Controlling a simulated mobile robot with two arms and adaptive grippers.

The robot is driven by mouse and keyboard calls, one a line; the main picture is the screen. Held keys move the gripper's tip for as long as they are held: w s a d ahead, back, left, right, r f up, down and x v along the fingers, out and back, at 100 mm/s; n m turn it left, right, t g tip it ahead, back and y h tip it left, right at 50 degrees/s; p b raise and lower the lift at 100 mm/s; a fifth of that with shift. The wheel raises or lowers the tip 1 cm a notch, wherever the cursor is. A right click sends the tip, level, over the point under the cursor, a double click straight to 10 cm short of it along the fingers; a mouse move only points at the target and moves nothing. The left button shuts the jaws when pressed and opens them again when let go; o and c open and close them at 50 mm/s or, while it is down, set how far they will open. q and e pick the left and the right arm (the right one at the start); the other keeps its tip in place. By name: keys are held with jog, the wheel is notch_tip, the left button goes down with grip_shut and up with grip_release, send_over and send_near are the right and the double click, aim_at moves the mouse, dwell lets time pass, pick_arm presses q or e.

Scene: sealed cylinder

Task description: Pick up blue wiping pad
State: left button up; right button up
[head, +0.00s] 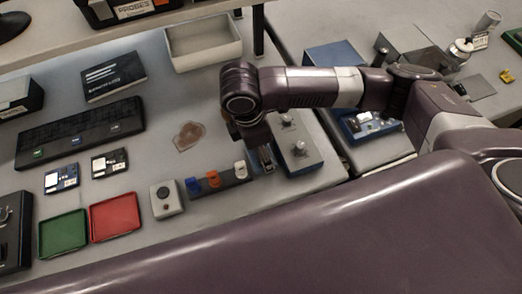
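A small blue piece (193,185) sits at the left end of a dark strip (225,181) on the grey table. It may be the blue wiping pad, but it is too small to tell. An orange piece (213,178) and a white piece (240,169) stand beside it on the strip. My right gripper (266,160) points down to the right of the white piece, beside a blue box with knobs. It is apart from the blue piece, and whether its fingers are open is unclear. My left gripper is not in view.
A blue box with knobs (297,150) stands right of the strip. A grey button box (166,199), a red tray (114,217) and a green tray (63,234) lie left. A cream bin (204,43) is at the back. A brownish transparent patch (188,136) lies mid-table, with free room around it.

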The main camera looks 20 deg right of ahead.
notch_tip(320, 180, up, 19)
jog(key=shift+b, duration=0.3)
jog(key=shift+r, duration=0.1)
